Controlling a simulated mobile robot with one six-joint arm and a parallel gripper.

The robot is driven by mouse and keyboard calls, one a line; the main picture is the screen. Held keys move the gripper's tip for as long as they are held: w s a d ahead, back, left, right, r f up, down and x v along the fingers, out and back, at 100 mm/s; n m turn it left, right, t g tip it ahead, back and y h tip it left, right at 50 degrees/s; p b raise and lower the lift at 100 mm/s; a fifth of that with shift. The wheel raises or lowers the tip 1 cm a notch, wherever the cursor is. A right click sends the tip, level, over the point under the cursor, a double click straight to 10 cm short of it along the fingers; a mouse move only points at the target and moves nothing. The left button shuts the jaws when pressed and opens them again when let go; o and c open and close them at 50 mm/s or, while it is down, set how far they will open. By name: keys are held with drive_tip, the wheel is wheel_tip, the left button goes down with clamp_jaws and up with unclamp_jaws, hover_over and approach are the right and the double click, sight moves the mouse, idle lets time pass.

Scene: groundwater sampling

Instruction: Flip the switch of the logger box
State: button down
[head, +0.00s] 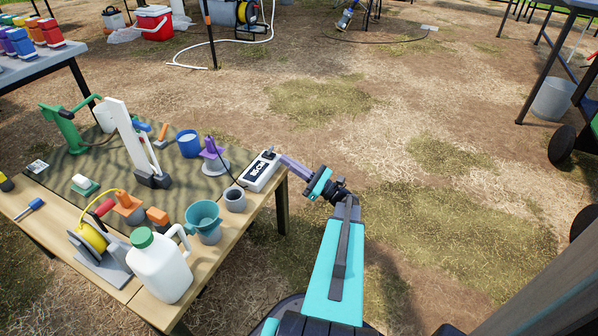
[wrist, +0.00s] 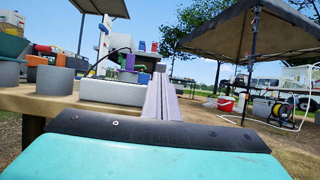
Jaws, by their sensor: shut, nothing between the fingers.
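The logger box (head: 257,176) is a white box with a dark label on its top, near the right edge of the wooden table. A small dark part at its far end (head: 269,154) looks like the switch; its position is too small to read. My gripper (head: 283,157) has its purple fingers shut and empty, with the tips right beside the far right end of the box. In the wrist view the shut fingers (wrist: 161,76) point forward, just right of the pale box (wrist: 112,92). I cannot tell whether the tips touch the switch.
A grey cup (head: 235,200), a teal bucket (head: 204,222) and a white jug (head: 160,268) stand nearer on the table. A purple-topped item (head: 213,157) and a blue cup (head: 189,144) are left of the box. Open grass lies to the right.

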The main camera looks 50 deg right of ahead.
sight(270, 151)
drive_tip(key=shift+b+x, duration=0.55)
drive_tip(key=shift+x, duration=1.2)
